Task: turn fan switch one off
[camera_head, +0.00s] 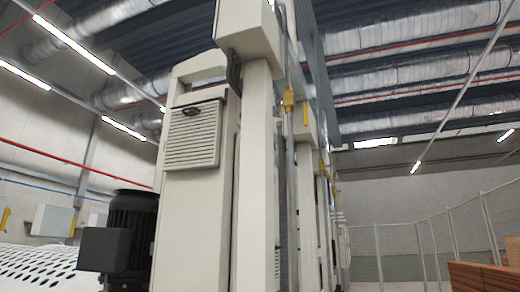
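The tall cream machine (195,225) fills the middle of the view, seen from below. A louvred vent cover (193,135) with a small dark oval badge is on its upper face. A black motor (132,225) with a box on its side stands at the machine's left. I cannot make out a fan switch on the surfaces that show. Neither of my grippers is in view.
A perforated white surface (40,268) is at lower left. Grey boxes (52,220) hang on the left wall. A mesh fence (400,250) runs along the right, with reddish-brown stacked boards (480,277) in the lower right corner. Small yellow parts (288,100) sit on the machine's right side.

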